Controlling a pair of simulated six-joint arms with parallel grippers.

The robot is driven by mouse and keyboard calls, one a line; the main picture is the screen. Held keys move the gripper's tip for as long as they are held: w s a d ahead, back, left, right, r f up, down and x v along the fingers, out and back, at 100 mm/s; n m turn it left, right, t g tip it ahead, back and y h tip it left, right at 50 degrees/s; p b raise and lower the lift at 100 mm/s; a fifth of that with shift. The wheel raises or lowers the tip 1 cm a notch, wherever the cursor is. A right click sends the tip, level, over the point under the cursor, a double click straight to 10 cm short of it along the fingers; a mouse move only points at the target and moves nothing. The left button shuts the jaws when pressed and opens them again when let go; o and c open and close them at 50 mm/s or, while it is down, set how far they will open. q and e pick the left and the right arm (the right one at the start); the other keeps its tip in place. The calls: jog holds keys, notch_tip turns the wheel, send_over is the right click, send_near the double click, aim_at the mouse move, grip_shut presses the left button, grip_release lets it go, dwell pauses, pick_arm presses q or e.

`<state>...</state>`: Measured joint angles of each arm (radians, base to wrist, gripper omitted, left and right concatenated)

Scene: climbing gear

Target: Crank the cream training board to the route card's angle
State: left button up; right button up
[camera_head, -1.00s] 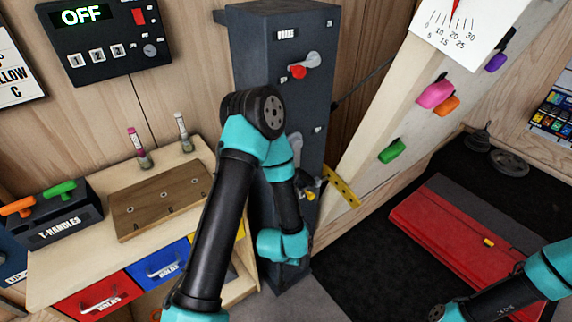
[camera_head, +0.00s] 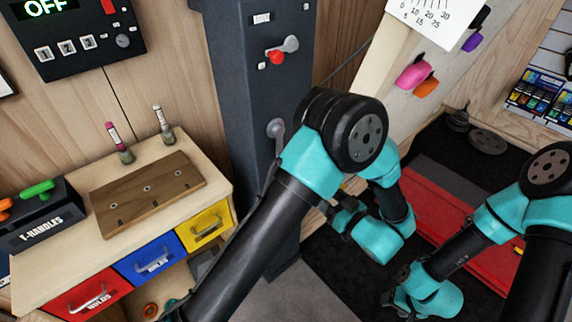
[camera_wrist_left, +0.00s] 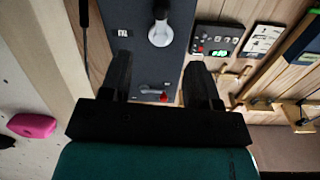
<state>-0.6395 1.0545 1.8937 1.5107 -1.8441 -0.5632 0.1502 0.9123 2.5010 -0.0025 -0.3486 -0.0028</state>
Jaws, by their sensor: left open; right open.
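The cream training board (camera_head: 392,75) leans at the upper right, with pink, orange and purple holds. Its white angle scale (camera_head: 432,18) is cut off by the top edge, and no pointer shows. The dark grey post (camera_head: 240,90) carries a red-knobbed lever (camera_head: 277,57) and a grey handle (camera_head: 275,128) below it. In the left wrist view the post appears inverted, with the handle (camera_wrist_left: 160,33) ahead of my open, empty left gripper (camera_wrist_left: 160,70). The left gripper is mostly hidden in the head view. My right gripper (camera_head: 398,302) is open at the lower right, above the floor.
A control box (camera_head: 75,45) reading OFF hangs at the upper left. A bench holds a wooden block (camera_head: 148,193), two pens and a T-handles box (camera_head: 38,215), above coloured drawers. A red mat (camera_head: 445,205) and weight plates (camera_head: 487,142) lie on the right.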

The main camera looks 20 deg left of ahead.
pick_arm(q)
jog(key=shift+r, duration=0.1)
dwell(0.3)
jog(key=x, duration=1.7)
jog(key=shift+a, duration=0.15)
jog(key=shift+c, duration=0.4)
grip_shut()
